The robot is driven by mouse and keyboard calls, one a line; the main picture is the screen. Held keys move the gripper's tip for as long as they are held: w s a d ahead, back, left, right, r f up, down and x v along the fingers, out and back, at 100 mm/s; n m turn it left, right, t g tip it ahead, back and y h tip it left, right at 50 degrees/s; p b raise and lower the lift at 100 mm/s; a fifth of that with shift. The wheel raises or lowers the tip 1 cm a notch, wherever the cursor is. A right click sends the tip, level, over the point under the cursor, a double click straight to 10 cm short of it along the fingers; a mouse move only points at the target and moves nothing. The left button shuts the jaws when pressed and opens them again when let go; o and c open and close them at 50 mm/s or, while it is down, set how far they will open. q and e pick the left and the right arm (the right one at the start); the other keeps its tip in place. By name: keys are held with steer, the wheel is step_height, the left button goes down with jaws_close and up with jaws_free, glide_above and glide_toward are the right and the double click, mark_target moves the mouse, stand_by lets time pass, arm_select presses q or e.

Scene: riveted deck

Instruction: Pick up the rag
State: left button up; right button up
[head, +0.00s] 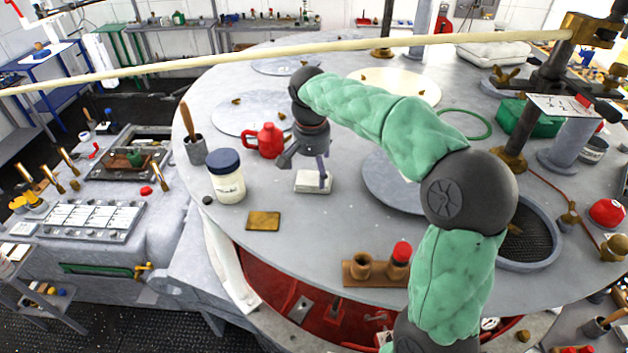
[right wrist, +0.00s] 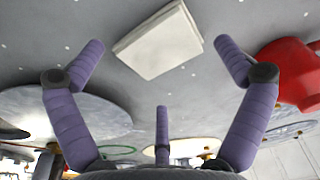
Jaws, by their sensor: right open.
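The rag (head: 313,181) is a small, flat, white folded cloth lying on the grey round deck, near the jar. In the right wrist view the rag (right wrist: 158,40) lies ahead of the fingertips, between their lines. My right gripper (head: 303,171) is open and empty just above the rag, and one finger overlaps it in the head view. In the right wrist view the purple fingers of the gripper (right wrist: 158,46) are spread wide, with the rag apart from them. My left gripper is not in view.
A blue-lidded jar (head: 227,178) stands left of the rag, a red jug (head: 267,141) behind it. A brass plate (head: 263,221) lies in front. A wooden holder (head: 376,274) stands at the front edge. A long pale pole (head: 300,49) crosses the upper view.

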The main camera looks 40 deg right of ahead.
mark_target(313, 178)
steer(key=f, duration=0.2)
steer(key=d+f, duration=0.1)
steer(key=f, duration=0.1)
steer(key=shift+w, duration=0.3)
steer(key=shift+a, duration=0.1)
steer(key=shift+s, duration=0.1)
steer(key=shift+c, duration=0.3)
steer(key=c, duration=1.1)
